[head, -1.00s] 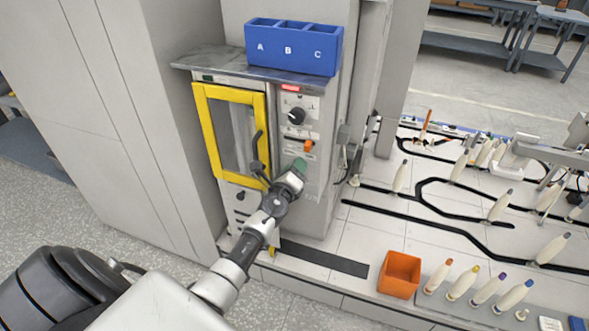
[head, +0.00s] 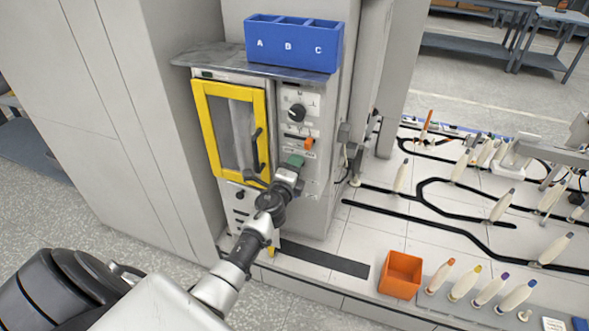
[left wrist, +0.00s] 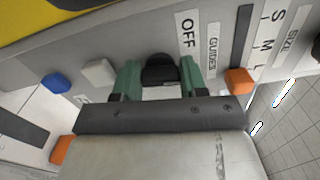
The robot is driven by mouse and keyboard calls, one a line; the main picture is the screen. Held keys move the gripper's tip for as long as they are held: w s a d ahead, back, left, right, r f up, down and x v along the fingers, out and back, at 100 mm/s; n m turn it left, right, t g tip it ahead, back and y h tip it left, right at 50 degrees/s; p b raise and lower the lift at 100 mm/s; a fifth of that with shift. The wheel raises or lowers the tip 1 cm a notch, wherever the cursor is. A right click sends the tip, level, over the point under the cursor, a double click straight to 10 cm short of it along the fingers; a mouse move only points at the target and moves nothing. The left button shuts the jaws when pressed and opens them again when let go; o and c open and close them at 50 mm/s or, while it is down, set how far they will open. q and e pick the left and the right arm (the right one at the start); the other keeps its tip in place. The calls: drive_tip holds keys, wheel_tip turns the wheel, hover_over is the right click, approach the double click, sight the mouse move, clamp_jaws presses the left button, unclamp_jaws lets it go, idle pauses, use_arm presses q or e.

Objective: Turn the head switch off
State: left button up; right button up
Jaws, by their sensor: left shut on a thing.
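The black switch knob (left wrist: 160,70) sits on the grey machine panel beside a label reading OFF (left wrist: 186,30) in the left wrist view. My left gripper (left wrist: 160,78) has its two green fingers on either side of the knob and is shut on it. In the head view, my left gripper (head: 295,163) reaches the lower part of the control panel, right of the yellow-framed door (head: 263,115). There the gripper hides the knob. Which way the knob points is hard to tell. My right gripper is not in view.
An orange slider (head: 308,143) and a black dial (head: 296,113) are higher on the panel. The wrist view shows a white button (left wrist: 99,73), a blue button (left wrist: 55,82) and an orange piece (left wrist: 61,149). A blue bin (head: 293,64) marked A, B, C stands on top.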

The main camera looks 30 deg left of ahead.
use_arm(q)
drive_tip(key=shift+f+n, duration=0.15)
drive_tip(key=shift+n, duration=2.25)
drive_tip(key=shift+f+n, duration=0.1)
drive_tip(key=shift+n, duration=2.3)
drive_tip(key=shift+d, duration=0.1)
drive_tip(key=o, duration=0.9)
drive_tip(key=shift+s, duration=0.1)
drive_tip(key=v, duration=1)
drive_tip(key=shift+s, duration=0.3)
